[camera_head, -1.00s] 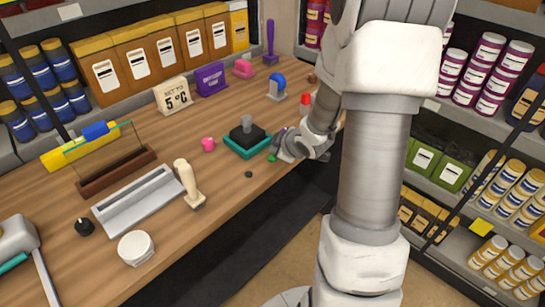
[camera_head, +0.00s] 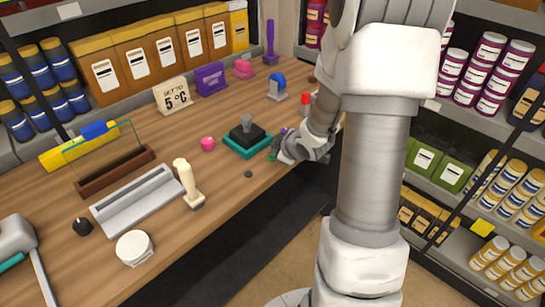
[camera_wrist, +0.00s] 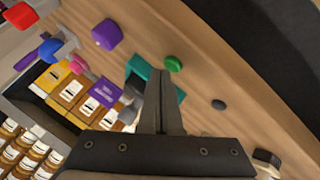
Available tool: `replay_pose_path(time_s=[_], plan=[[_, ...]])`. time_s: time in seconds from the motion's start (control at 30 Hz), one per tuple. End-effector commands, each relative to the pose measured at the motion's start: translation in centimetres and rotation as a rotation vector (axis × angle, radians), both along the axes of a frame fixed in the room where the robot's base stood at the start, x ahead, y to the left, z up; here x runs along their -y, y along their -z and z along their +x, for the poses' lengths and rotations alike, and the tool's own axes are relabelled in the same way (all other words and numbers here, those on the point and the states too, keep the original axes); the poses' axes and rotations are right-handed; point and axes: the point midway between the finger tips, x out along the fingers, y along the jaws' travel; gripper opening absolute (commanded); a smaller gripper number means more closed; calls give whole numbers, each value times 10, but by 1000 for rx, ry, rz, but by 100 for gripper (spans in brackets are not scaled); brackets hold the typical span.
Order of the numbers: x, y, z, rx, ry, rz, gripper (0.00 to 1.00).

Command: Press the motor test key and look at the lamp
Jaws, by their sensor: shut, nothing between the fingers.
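My gripper (camera_wrist: 155,75) is shut with nothing between its fingers. In the wrist view the fingertips overlap the teal base (camera_wrist: 139,66) of a unit. A green round button (camera_wrist: 173,64) lies just beside the tips. A purple-magenta knob (camera_wrist: 107,34) stands further left. In the head view the teal base (camera_head: 237,147) carries a black block with a grey knob (camera_head: 246,121); my wrist is right of it, and the fingers are hard to make out. No label marks the motor test key or lamp, so I cannot tell which parts they are.
A small black disc (camera_head: 248,174) lies near the table's front edge, and a pink knob (camera_head: 208,143) left of the base. A cream-handled tool (camera_head: 187,185) and grey tray (camera_head: 137,199) are further left. A blue ball on a stand (camera_head: 277,86) is behind.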

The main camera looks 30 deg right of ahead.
Motion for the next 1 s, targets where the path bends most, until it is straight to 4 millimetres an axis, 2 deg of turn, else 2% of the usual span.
replay_pose_path(time_s=[0.63, 1.0], plan=[[0, 8, 0, 0, 0, 0, 0], [0, 5, 0, -1, 0, 0, 0]])
